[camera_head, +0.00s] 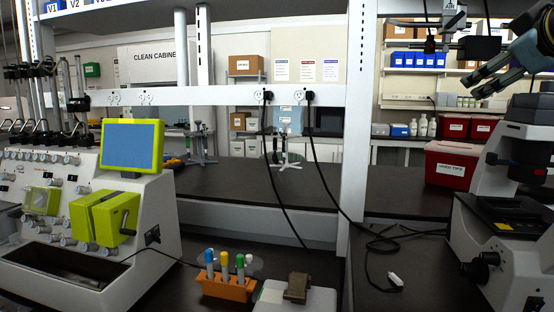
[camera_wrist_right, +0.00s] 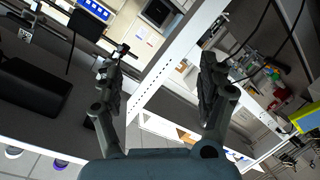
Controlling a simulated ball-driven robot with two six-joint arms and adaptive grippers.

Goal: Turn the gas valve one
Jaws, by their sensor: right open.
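My right gripper (camera_head: 472,87) is high at the right edge in the head view, fingers apart and pointing left. In the right wrist view the same gripper (camera_wrist_right: 162,62) is open, with nothing between its fingers. A grey fitting (camera_head: 453,16) with a small label hangs at the top, above and left of the gripper; I cannot tell whether it is gas valve one. A small dark fitting (camera_wrist_right: 122,48) shows by the left fingertip in the wrist view; contact cannot be judged. My left gripper is not in view.
A white post (camera_head: 356,120) stands between the bench areas. A microscope (camera_head: 490,215) is below my right gripper, with a red bin (camera_head: 451,163) beside it. The cell processor (camera_head: 150,215) is at left. A tube rack (camera_head: 226,286) stands in front. Cables hang by the post.

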